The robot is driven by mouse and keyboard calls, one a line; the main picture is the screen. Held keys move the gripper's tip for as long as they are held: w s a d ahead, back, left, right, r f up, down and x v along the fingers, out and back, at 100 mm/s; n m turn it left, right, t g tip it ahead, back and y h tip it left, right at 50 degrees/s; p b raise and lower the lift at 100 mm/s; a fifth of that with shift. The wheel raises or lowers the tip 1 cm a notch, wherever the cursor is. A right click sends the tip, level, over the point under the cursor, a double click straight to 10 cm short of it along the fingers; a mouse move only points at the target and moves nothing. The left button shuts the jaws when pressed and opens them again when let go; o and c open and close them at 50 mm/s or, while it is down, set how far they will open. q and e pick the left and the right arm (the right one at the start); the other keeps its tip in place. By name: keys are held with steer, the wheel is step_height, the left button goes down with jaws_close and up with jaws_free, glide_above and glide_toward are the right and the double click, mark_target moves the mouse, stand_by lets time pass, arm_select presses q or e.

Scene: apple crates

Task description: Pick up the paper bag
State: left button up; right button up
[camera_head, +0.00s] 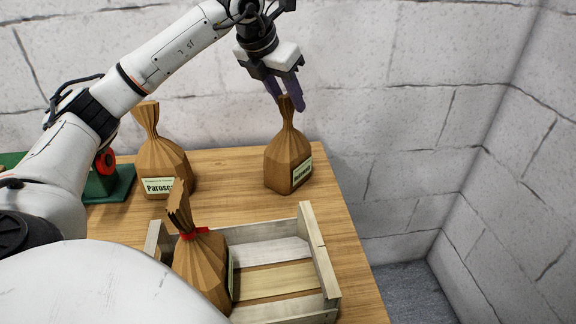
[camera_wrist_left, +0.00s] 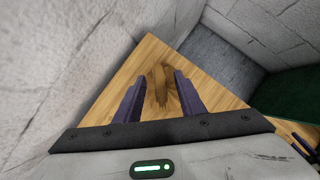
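A brown paper bag (camera_head: 287,163) with a twisted neck and a pale label stands upright near the far right edge of the wooden table. My left gripper (camera_head: 287,101) is right above it, pointing down, with its fingers on either side of the top of the neck. In the left wrist view the fingers (camera_wrist_left: 155,90) are apart, with the bag's brown top (camera_wrist_left: 160,82) between them. I cannot tell whether they touch it. A second paper bag (camera_head: 165,165) stands at the back left. A third bag (camera_head: 203,265) with a red tie is in the wooden crate. My right gripper is not in view.
The wooden crate (camera_head: 318,250) stands at the front of the table (camera_head: 232,160), with its right part empty. A green device with a red part (camera_head: 104,163) is at the left. A block wall (camera_head: 360,110) is close behind the table.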

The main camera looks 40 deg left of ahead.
arm_select(q)
steer(key=shift+w+f, duration=0.15)
steer(key=shift+f, duration=0.05)
jaws_close()
steer(key=shift+r, duration=0.1)
stand_by(1.2)
